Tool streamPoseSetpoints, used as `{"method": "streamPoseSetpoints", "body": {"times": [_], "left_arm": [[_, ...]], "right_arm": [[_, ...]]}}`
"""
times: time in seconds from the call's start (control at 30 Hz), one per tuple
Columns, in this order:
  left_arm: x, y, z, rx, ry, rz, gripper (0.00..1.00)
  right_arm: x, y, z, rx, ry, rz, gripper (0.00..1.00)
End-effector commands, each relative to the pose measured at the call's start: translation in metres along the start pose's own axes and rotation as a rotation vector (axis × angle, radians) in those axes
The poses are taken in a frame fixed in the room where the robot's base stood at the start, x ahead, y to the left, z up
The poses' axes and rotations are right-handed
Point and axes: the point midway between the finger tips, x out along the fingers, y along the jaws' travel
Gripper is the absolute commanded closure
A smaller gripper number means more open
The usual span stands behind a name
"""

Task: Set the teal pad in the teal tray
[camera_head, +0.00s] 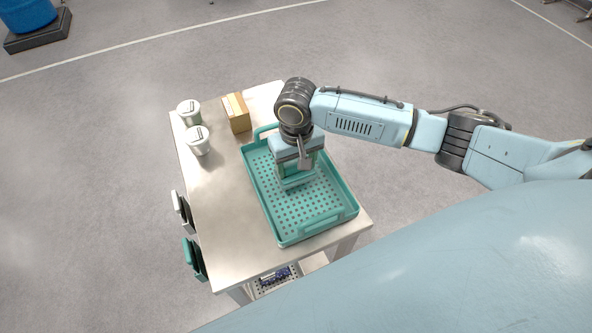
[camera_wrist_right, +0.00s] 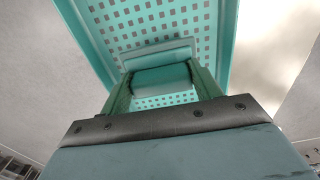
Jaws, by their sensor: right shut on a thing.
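The teal tray (camera_head: 262,196) with a perforated floor and raised handles lies on a metal table. My right gripper (camera_head: 296,176) is over the tray, pointing down into it. In the right wrist view my right gripper (camera_wrist_right: 160,84) is shut on the teal pad (camera_wrist_right: 160,76), between its two green fingers. The tray's perforated floor (camera_wrist_right: 205,20) shows behind the pad. I cannot tell whether the pad touches the floor. In the head view the gripper hides part of the pad. My left gripper is not in view.
The metal table (camera_head: 228,234) has clear room left of the tray. Two white lidded tubs (camera_head: 198,146) and a cardboard box (camera_head: 236,113) stand at its back left. Dark and teal items (camera_head: 194,258) hang at its left side. A blue barrel (camera_head: 27,14) is far off.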

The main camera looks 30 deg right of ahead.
Motion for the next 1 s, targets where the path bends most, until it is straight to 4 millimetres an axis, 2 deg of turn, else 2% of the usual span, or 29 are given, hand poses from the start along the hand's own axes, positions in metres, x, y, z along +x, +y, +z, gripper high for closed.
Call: {"method": "streamPoseSetpoints", "body": {"times": [0.2, 0.57, 0.6, 0.7, 0.77, 1.0], "left_arm": [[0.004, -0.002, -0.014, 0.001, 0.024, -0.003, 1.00], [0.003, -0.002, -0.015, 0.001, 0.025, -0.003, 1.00], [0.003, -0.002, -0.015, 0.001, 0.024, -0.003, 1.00], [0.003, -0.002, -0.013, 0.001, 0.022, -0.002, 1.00], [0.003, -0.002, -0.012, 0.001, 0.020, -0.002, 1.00], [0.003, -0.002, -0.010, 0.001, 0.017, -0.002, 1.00]], "right_arm": [[0.030, 0.000, 0.001, -0.001, -0.002, 0.001, 0.69], [0.034, 0.000, 0.001, -0.001, -0.001, 0.000, 0.69], [0.034, 0.000, 0.000, -0.001, 0.000, 0.000, 0.33], [0.034, 0.000, 0.000, -0.001, 0.000, 0.000, 0.20], [0.034, 0.000, 0.000, -0.001, 0.000, 0.000, 0.15], [0.033, 0.000, 0.000, -0.001, 0.000, 0.000, 0.15]]}}
